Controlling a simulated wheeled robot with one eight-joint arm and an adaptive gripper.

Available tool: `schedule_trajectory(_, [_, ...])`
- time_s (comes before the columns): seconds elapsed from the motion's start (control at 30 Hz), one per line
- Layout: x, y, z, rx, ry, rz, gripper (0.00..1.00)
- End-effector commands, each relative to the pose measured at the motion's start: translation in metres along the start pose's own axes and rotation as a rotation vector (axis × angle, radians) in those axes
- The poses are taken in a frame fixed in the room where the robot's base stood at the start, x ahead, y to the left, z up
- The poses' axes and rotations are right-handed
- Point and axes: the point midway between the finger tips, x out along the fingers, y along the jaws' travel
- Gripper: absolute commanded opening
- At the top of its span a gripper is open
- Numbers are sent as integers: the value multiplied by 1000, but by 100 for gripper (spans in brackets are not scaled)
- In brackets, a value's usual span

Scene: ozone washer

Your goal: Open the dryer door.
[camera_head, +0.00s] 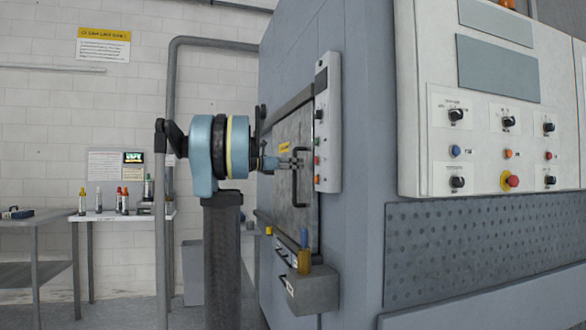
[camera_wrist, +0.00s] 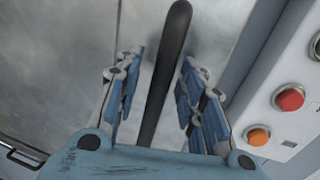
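The dryer door (camera_head: 288,200) is a dark grey metal panel on the side of the large grey-blue machine, and it looks shut. Its black bar handle (camera_head: 298,178) stands upright on the door near the control strip. In the wrist view the handle (camera_wrist: 165,75) runs between the two blue finger pads. My gripper (camera_head: 292,163) is at the handle in the head view. In the wrist view my gripper (camera_wrist: 160,90) is open, with a finger on each side of the bar and visible gaps to both. The door surface (camera_wrist: 75,60) fills the background there.
A control strip (camera_head: 327,125) with coloured buttons stands right beside the door; its red button (camera_wrist: 289,98) is close to the right finger. A grey box (camera_head: 310,288) juts out below the door. A table with bottles (camera_head: 120,214) stands at the left back.

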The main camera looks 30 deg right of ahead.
Motion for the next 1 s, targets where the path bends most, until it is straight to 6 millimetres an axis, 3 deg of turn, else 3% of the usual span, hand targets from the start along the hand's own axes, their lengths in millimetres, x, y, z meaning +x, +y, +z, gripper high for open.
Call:
schedule_trajectory(0.33, [3, 0, 0, 0, 0, -1, 36])
schedule_trajectory(0.5, [3, 0, 0, 0, 0, 0, 0])
schedule_trajectory(0.77, [4, 2, 0, 0, 0, 0, 0])
schedule_trajectory(1.0, [10, 23, 0, 0, -1, 1, 0])
